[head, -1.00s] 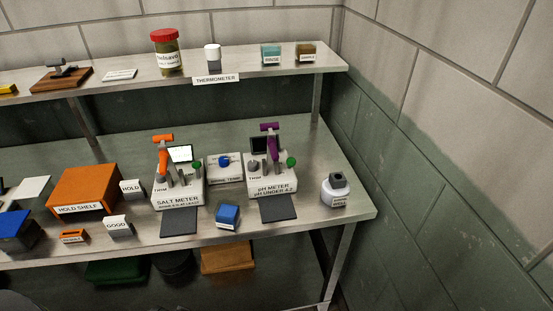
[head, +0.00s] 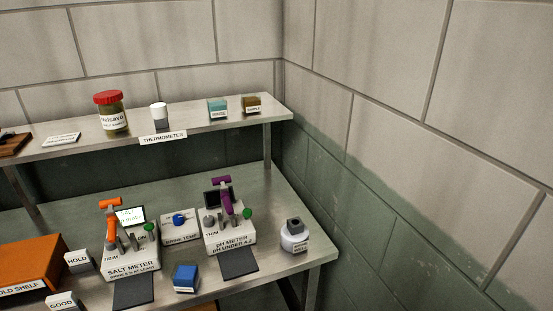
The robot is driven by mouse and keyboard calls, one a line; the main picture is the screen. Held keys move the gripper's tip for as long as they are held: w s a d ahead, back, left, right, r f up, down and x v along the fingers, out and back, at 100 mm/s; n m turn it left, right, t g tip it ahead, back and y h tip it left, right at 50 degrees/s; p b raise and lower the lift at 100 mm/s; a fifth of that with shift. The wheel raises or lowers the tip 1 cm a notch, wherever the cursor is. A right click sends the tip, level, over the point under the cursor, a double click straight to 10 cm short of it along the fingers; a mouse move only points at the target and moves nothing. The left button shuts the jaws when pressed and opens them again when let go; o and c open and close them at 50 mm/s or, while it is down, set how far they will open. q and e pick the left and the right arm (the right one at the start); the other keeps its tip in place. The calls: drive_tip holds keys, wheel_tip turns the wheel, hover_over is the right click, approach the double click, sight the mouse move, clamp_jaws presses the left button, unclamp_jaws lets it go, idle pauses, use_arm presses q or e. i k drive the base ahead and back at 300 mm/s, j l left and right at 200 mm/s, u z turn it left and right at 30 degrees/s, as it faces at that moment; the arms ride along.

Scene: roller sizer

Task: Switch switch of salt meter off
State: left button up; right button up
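The salt meter (head: 130,266) is a white box with a lettered front on the lower shelf, at the lower left of the head view. An orange arm (head: 111,221) stands on it. Its small screen (head: 131,216) is lit, with text too small to read surely. A TRIM label, short grey posts and a green knob (head: 150,228) are on its top. An "ON" mark seems to show near the posts; I cannot tell surely which part is the switch. Neither of my grippers is in view.
To the right are the BRINE TEMP box (head: 180,224), the pH meter (head: 232,240) with its dark screen, and a white bottle (head: 294,240). A dark pad (head: 134,291) and blue block (head: 186,276) lie in front. The orange hold shelf (head: 30,262) is left. An upper shelf (head: 195,125) runs behind.

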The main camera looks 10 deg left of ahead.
sight(149, 227)
drive_tip(key=u, duration=1.4)
